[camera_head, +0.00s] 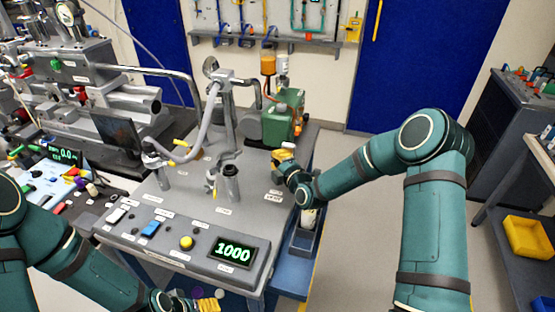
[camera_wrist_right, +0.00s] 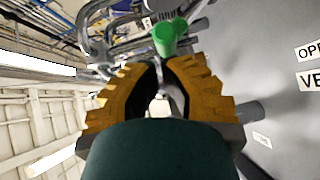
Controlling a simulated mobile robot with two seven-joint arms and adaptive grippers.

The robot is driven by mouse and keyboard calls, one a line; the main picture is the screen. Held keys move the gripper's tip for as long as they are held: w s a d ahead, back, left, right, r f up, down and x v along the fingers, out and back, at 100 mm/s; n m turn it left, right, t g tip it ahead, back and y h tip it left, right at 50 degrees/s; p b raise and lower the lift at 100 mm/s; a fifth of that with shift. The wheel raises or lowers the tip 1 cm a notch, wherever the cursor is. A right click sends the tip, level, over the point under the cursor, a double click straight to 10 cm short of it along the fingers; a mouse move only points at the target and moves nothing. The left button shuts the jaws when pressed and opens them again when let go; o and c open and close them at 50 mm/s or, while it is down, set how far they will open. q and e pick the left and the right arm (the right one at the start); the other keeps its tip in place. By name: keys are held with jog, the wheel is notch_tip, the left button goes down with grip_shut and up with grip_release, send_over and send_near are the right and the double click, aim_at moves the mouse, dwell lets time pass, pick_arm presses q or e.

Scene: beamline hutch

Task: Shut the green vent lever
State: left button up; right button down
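The green vent lever shows in the right wrist view as a green grip (camera_wrist_right: 166,36) just beyond my fingertips. In the head view I cannot make it out, and my right gripper covers the spot near the panel's right side. My right gripper (camera_head: 283,153) is over the right edge of the grey panel. No grip on the lever shows. I cannot tell whether the tips touch it. My left gripper (camera_head: 207,304) is at the bottom edge, partly cut off.
The grey panel (camera_head: 200,215) carries a display (camera_head: 233,251) reading 1000, a yellow button (camera_head: 187,243) and a blue switch (camera_head: 150,229).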

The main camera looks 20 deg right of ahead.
jog(key=shift+r, duration=0.1)
jog(key=shift+w+d+r, duration=0.15)
jog(key=shift+w+d+r+m+g, duration=0.15)
jog(key=shift+w+r+m+g, duration=0.15)
jog(key=shift+m+g, duration=0.25)
